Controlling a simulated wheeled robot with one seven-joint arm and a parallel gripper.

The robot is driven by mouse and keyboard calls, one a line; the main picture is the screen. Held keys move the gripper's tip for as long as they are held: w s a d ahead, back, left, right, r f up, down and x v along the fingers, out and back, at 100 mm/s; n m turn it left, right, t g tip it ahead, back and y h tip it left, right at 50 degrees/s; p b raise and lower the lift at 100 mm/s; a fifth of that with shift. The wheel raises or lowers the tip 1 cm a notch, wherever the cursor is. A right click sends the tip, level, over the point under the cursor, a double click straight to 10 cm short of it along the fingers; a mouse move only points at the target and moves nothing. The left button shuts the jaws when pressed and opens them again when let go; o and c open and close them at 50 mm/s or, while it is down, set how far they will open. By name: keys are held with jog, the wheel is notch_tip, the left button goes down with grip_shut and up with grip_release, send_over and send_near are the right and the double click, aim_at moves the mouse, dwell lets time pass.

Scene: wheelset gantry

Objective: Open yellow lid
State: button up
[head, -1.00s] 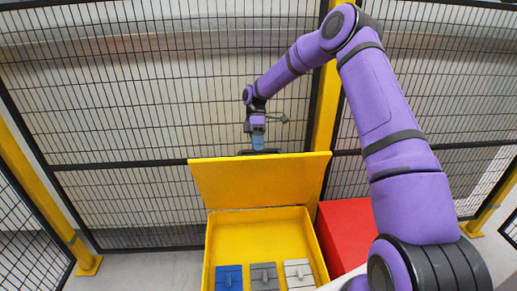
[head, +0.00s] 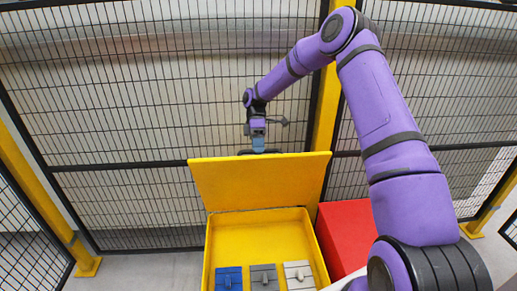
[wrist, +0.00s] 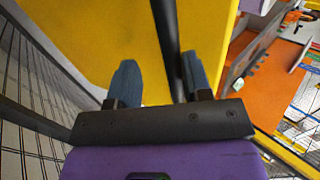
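The yellow lid (head: 258,183) stands raised at the back edge of the yellow box (head: 211,255), tilted back, with the box open in front. My gripper (head: 259,151) is at the lid's top edge, pointing down, its fingertips hidden in the head view. In the wrist view my gripper (wrist: 160,80) has its two blue-grey fingers apart. A dark bar (wrist: 167,30) runs between them, closer to the right finger; I cannot tell whether it touches. The lid's yellow face (wrist: 100,35) fills the view behind the fingers.
In the box lie a blue part (head: 228,279), a grey part (head: 264,278) and a white part (head: 298,275). A red box (head: 346,235) stands right of it. Mesh fence (head: 130,120) closes off the back, with a yellow post (head: 326,110) close to my arm.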

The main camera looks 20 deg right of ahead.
dwell(0.4)
jog(key=s+r, duration=0.2)
jog(key=s, duration=0.6)
jog(key=s+a+r, duration=0.1)
jog(key=s+r, duration=0.2)
jog(key=s, duration=0.5)
jog(key=shift+a, duration=0.25)
